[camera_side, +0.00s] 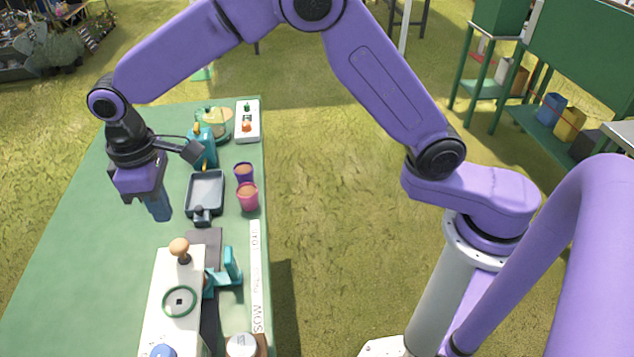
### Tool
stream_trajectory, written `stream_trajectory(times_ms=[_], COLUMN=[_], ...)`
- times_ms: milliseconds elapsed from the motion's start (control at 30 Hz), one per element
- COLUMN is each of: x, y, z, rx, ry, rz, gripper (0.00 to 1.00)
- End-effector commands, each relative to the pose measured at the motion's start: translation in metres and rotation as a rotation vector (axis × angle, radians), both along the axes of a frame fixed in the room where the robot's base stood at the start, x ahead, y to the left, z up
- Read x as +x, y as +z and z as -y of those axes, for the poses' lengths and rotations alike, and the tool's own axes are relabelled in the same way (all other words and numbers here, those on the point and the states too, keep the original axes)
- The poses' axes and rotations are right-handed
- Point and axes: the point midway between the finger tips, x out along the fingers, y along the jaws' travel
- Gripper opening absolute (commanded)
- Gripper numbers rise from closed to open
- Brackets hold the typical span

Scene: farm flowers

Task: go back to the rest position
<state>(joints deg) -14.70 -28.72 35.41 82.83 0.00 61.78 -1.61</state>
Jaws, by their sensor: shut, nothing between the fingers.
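My gripper (158,207) hangs from my purple arm over the left middle of the green table (70,235). It points down, its blue-grey fingers are together, and nothing is held between them. It is left of a dark grey tray (206,188) and appears to be above the table top. How far above the table it is, I cannot tell.
Two cups, purple (243,173) and pink (248,198), stand right of the tray. A teal bottle (208,150) and glass bowl (220,122) stand behind. A white board (170,300) with a wooden knob (179,248) is in front. The table's left side is bare.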

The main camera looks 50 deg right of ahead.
Motion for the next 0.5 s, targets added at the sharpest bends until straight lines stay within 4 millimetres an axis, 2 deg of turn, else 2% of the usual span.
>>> stream_trajectory(times_ms=[133,267,500], x=[-0.003,-0.017,-0.070], y=[0.002,0.011,0.033], z=[0.003,0.016,0.065], rx=[0.001,0.004,0.009], ry=[0.004,0.022,0.086], rz=[0.001,0.004,0.007], gripper=[0.00,0.00,0.00])
